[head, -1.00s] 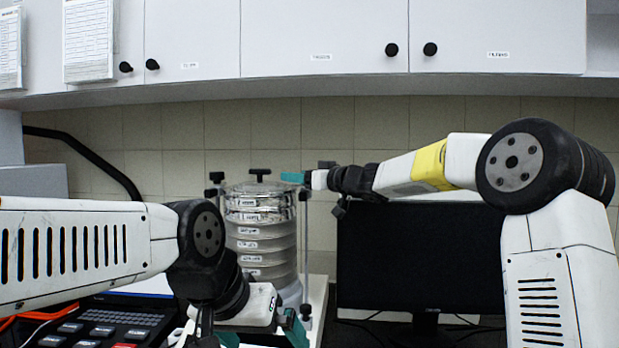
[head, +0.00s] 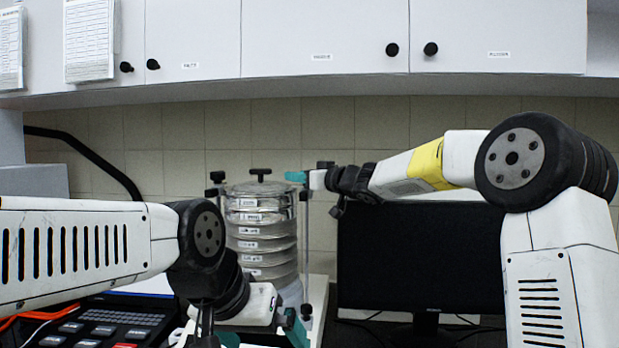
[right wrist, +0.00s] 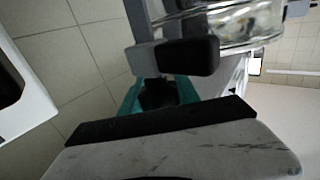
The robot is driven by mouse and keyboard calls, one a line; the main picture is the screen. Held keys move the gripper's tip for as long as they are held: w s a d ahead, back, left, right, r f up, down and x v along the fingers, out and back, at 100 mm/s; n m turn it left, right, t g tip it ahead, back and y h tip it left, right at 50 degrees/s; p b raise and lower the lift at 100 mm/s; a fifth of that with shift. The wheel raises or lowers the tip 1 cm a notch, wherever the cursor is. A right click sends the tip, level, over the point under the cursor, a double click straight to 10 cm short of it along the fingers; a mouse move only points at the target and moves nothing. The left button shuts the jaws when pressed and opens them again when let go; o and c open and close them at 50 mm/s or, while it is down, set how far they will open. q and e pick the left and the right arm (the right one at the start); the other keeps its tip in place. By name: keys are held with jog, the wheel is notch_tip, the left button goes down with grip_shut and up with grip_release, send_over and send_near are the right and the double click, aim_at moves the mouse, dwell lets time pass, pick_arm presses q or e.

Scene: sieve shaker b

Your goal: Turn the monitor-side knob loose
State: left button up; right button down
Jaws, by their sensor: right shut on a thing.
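The sieve shaker's stack of silver sieves (head: 262,235) stands upright at the middle of the head view, with a black knob (head: 260,172) on its lid. A left-side knob (head: 217,177) tops the left rod. The monitor-side rod (head: 305,240) stands right of the stack. My right gripper (head: 297,176) is at the top of this rod, its teal fingers hiding the knob in the head view. In the right wrist view the fingers are shut on the dark monitor-side knob (right wrist: 160,93). My left gripper (head: 264,334) is low before the shaker, its teal fingers apart, seemingly empty.
A black monitor (head: 420,262) stands right of the shaker, under my right forearm. A black control panel (head: 110,322) lies at lower left. Wall cabinets (head: 310,40) hang above, and a tiled wall (head: 330,128) is close behind.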

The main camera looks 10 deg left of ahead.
jog(key=shift+m+t+h, duration=0.3)
jog(key=shift+w+d+m+t+h, duration=0.15)
jog(key=shift+d+m+t+h, duration=0.55)
jog(key=shift+m+h, duration=2.1)
jog(key=shift+w+d+m+t+h, duration=0.25)
jog(key=shift+m+t+h, duration=1.15)
jog(key=shift+h, duration=2.35)
jog(key=shift+w+d+m+t+h, duration=0.1)
jog(key=shift+d+m+t+h, duration=0.4)
jog(key=shift+m+h, duration=2.5)
jog(key=shift+s+d+r+g+h, duration=0.15)
jog(key=shift+g+h, duration=0.15)
jog(key=shift+h, duration=0.25)
jog(key=c, duration=0.9)
grip_release()
